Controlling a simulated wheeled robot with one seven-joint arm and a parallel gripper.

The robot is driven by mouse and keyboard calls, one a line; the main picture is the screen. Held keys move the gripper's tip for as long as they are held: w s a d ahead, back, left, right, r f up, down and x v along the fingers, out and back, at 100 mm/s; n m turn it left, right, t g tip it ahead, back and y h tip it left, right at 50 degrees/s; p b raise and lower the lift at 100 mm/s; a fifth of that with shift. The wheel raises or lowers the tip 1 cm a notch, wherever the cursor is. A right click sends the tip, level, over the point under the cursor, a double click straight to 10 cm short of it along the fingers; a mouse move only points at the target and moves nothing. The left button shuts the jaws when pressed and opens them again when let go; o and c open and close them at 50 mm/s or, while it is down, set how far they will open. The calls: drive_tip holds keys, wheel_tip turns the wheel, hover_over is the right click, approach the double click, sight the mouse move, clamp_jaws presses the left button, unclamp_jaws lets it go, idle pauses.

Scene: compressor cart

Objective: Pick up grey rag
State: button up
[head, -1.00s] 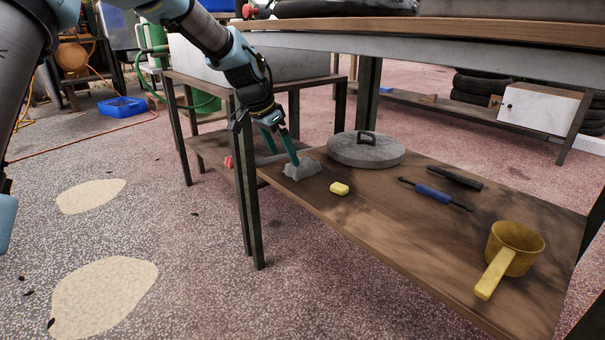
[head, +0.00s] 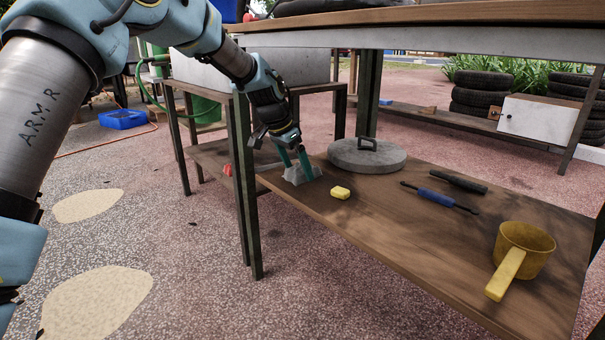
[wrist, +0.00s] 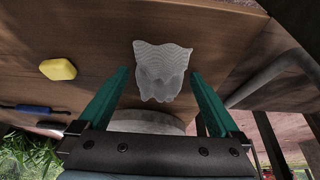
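The grey rag (head: 301,174) lies in a crumpled, peaked heap near the left end of the wooden lower shelf (head: 400,235). In the wrist view the rag (wrist: 161,72) shows pale and rippled between the two teal fingers. My gripper (head: 298,167) is open and reaches down at the rag; it also shows in the wrist view (wrist: 160,73). There is a visible gap between each finger and the rag in the wrist view. Whether the fingertips touch the shelf is not clear.
A yellow block (head: 340,193) and a round grey lid (head: 367,157) lie close to the rag. A blue-handled tool (head: 440,199), a dark bar (head: 459,184) and a yellow pot (head: 522,250) are farther right. The upper tabletop (head: 430,14) overhangs the shelf; a table leg (head: 246,190) stands left.

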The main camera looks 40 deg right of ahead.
sight(297, 167)
drive_tip(key=c, duration=1.2)
drive_tip(key=shift+o, duration=0.2)
drive_tip(key=shift+r+p, duration=0.65)
drive_tip(key=shift+r, duration=0.2)
wheel_tip(297, 167, up, 2)
drive_tip(key=shift+r+p, duration=0.1)
drive_tip(key=shift+p, duration=0.75)
drive_tip(key=w+a+p, duration=0.1)
drive_tip(key=a+p, duration=0.3)
drive_tip(key=a, duration=1.4)
drive_tip(key=shift+f+p, duration=0.2)
drive_tip(key=shift+p, duration=0.15)
